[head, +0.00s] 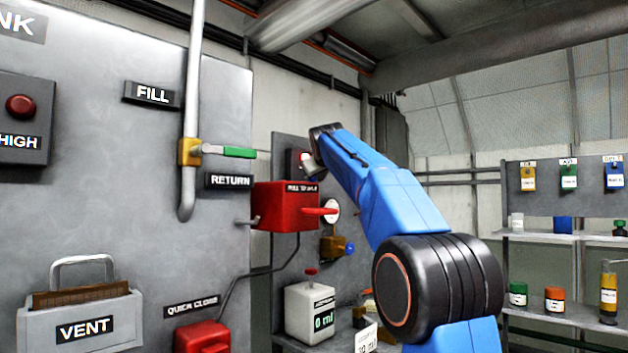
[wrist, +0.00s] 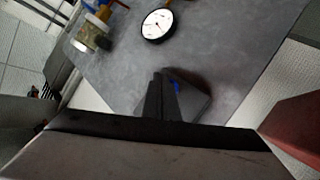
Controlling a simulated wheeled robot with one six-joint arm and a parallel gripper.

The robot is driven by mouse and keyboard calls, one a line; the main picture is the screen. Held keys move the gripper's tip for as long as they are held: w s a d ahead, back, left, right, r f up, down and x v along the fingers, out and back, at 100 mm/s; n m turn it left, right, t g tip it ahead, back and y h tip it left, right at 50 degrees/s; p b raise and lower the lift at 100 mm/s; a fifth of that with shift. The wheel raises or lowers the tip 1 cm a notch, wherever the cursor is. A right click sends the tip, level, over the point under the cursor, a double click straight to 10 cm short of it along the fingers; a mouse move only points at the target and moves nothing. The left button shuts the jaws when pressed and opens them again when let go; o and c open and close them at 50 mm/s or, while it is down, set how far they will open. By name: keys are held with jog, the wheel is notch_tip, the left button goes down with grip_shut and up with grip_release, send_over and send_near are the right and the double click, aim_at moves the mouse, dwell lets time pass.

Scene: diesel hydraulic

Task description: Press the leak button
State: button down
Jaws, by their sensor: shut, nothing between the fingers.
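No label reading "leak" is legible in either view. In the head view, a small dark box with a red face (head: 295,157) is on the far grey panel, partly hidden by the end of my blue arm. My gripper (head: 307,168) is small there, right in front of that box. In the wrist view my gripper (wrist: 163,82) has its dark fingers together and empty, pointing at the panel. A dark grey box (wrist: 198,104) lies just beyond the fingers and is mostly behind them, with a small blue patch showing. I cannot tell whether the fingers touch it.
A red box with a red lever (head: 285,207) juts out left of and below my gripper. A round white gauge (wrist: 157,25) and a brass valve with a blue knob (head: 334,247) are on the far panel. A white container (head: 310,313) stands below.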

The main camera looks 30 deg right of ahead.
jog(key=shift+w, duration=0.1)
dwell(0.3)
jog(key=shift+w+a, duration=0.15)
jog(key=shift+w, duration=0.2)
jog(key=shift+w+a, duration=0.2)
jog(key=shift+w, duration=0.3)
dwell(1.1)
dwell(0.3)
jog(key=shift+s+d, duration=0.2)
jog(key=shift+s, duration=0.3)
jog(key=shift+s+d, duration=0.15)
jog(key=shift+s, duration=0.3)
jog(key=shift+s+d, duration=0.3)
jog(key=shift+s, duration=0.5)
jog(key=shift+s+d, duration=0.25)
jog(key=shift+s, duration=0.5)
jog(key=shift+s+d, duration=0.3)
jog(key=shift+s, duration=0.5)
